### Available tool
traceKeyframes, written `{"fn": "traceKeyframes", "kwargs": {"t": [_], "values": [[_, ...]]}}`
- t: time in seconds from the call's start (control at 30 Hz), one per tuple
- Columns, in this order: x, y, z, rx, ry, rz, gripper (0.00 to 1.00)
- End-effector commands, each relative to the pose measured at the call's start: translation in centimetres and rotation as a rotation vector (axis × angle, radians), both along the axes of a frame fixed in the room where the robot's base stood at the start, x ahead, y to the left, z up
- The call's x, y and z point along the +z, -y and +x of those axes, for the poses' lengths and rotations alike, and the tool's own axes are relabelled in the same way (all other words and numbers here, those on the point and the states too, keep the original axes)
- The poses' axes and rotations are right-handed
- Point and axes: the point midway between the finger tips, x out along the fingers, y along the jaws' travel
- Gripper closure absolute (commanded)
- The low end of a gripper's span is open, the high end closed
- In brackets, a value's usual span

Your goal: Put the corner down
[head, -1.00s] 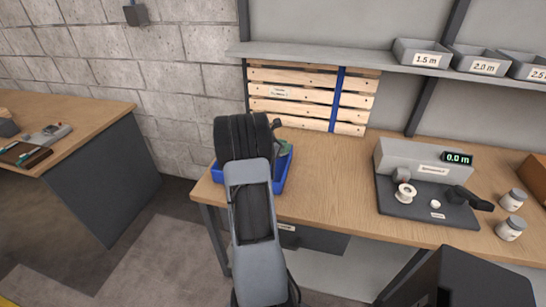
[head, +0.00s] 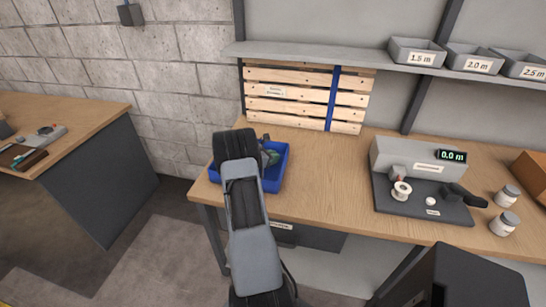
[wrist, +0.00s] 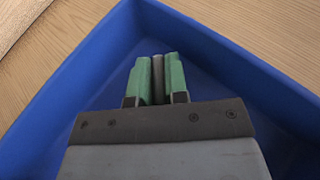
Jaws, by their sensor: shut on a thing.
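My gripper (wrist: 158,82) shows two green fingers in the wrist view, shut on a narrow dark grey piece, which I take to be the corner (wrist: 157,66). Only a slim strip of it shows between the fingers; the rest is hidden. The fingers are over the inside of a blue bin (wrist: 222,38), near where two of its walls meet. I cannot tell whether the piece touches the bin floor. In the head view the blue bin (head: 284,165) sits on the bench's left end, and my arm covers part of it.
A slatted wooden panel with a blue strap (head: 300,98) stands behind the bin against the wall. A measuring device with a spool (head: 420,185) and two jars (head: 505,210) are to the right. The bench middle (head: 325,170) is clear. A shelf (head: 300,52) runs above.

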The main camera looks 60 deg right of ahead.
Motion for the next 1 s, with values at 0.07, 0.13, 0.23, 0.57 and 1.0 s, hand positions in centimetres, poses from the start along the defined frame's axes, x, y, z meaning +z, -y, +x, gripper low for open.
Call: {"fn": "traceKeyframes", "kwargs": {"t": [0.07, 0.13, 0.23, 0.57, 1.0], "values": [[0.1, 0.03, 0.01, 0.001, 0.001, -0.001, 1.0], [0.1, 0.02, 0.01, 0.001, 0.001, -0.001, 1.0], [-0.1, 0.02, 0.01, 0.001, 0.001, -0.001, 1.0], [-0.22, 0.02, 0.0, 0.001, 0.001, -0.001, 0.63], [0.59, -0.8, 0.55, 0.003, 0.001, -0.003, 0.6]]}}
